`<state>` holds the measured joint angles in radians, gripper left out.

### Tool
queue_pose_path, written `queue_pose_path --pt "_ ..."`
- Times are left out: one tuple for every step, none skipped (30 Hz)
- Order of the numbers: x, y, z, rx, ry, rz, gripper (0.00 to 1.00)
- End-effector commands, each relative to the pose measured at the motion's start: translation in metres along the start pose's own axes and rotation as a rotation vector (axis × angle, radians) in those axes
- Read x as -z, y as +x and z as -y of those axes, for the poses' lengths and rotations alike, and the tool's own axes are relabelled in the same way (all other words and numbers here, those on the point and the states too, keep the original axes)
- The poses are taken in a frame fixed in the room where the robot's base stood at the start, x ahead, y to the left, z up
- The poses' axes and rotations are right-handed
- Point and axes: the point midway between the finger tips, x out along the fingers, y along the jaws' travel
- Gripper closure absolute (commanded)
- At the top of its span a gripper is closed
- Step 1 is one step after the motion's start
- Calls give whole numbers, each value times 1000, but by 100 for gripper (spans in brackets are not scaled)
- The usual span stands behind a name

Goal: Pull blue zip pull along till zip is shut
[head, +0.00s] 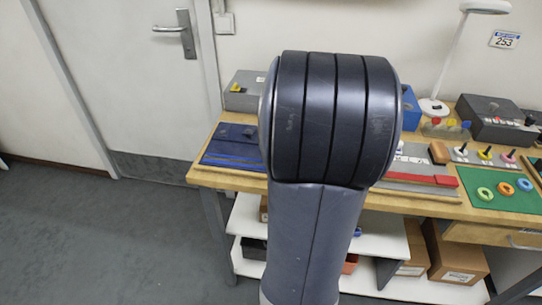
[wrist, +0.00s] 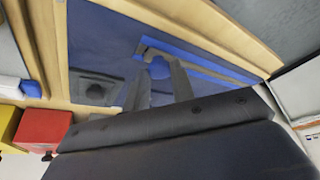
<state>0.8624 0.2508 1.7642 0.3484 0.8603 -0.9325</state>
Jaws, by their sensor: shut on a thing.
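The dark blue zip board (head: 235,144) lies at the left end of the workbench in the head view; it also fills the upper part of the wrist view (wrist: 105,35). A brighter blue zip strip (wrist: 215,66) runs along the board near its wooden edge. The blue zip pull (wrist: 158,69) shows near the left end of that strip. My gripper (wrist: 161,82) is shut on the pull, with one grey finger on each side of it. In the head view my arm hides the gripper and the pull. I cannot tell how much of the zip is open.
In the wrist view a red block (wrist: 42,129) and a yellow block (wrist: 8,123) are at lower left. In the head view a grey box (head: 244,92) stands behind the board. A green mat with rings (head: 505,205) lies at right. Floor at left is clear.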

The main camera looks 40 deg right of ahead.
Motion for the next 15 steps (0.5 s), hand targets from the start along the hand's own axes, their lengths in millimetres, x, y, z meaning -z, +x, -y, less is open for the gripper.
queue_pose_path --pt "-2 0 -2 -2 0 1 100" --pt "-2 -1 -2 -2 0 1 100" --pt "-2 -1 -3 -2 0 1 100" --pt "-3 -1 -3 -2 -1 2 100" --pt "-3 -1 -3 -2 -1 2 100" --pt "-3 -1 -3 -2 -1 2 100" --pt "-3 -1 -3 -2 -1 2 100" --pt "-3 -1 -3 -3 -1 2 100" --pt "-3 -1 -3 -3 -1 3 100" --pt "-3 -1 -3 -3 -1 3 100" --pt "-3 -1 -3 -3 -1 3 100" --pt "-3 -1 -4 -3 -1 3 75" --pt "-3 -1 -4 -4 -1 3 73" --pt "-3 -1 -4 -4 -1 3 70" --pt "-3 -1 -4 -4 -1 3 67"
